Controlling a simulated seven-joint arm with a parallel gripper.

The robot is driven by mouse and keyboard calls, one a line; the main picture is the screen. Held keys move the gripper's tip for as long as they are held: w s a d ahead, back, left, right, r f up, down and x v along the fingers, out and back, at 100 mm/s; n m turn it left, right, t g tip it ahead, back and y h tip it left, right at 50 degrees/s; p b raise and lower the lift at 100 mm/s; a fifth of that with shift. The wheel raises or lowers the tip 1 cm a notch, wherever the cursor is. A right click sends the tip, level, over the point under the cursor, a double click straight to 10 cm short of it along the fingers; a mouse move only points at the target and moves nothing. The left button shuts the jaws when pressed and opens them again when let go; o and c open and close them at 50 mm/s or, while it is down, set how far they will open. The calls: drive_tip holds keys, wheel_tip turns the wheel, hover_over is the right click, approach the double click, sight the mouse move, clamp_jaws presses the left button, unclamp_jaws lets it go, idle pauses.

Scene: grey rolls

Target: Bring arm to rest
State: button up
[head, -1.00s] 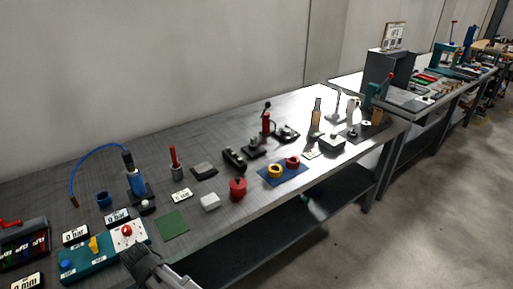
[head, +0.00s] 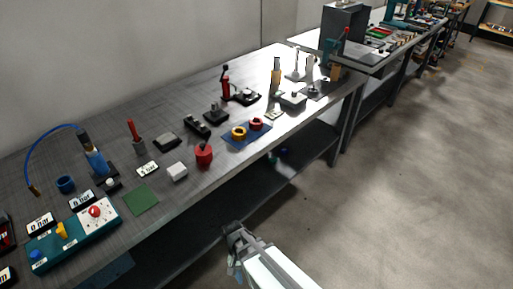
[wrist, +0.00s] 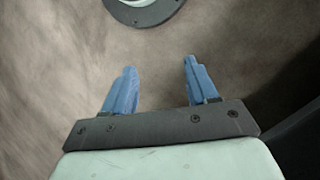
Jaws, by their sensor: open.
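My gripper (head: 238,238) is off the front edge of the long grey workbench (head: 110,125), over the open floor side. In the wrist view its two blue fingers stand apart, with nothing between them (wrist: 160,70). In the head view my pale forearm reaches up from the bottom edge, and the gripper touches nothing that I can see.
The bench holds a teal control box (head: 75,240), a green mat (head: 140,200), a red pot (head: 204,155) and a blue mat (head: 235,142) with yellow and red rings. A dark lower shelf (head: 215,192) runs under the bench. Concrete floor at right is clear.

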drive_tip(key=s+d+f+g+y, duration=0.1)
drive_tip(key=s+d+f, duration=0.4)
drive_tip(key=d, duration=0.5)
drive_tip(key=s+d+f+g+y, duration=0.1)
drive_tip(key=s+d+f, duration=0.4)
drive_tip(key=s+d, duration=0.4)
drive_tip(key=shift+d+f+y, duration=0.25)
drive_tip(key=shift+d+y, duration=0.15)
drive_tip(key=shift+d, duration=0.25)
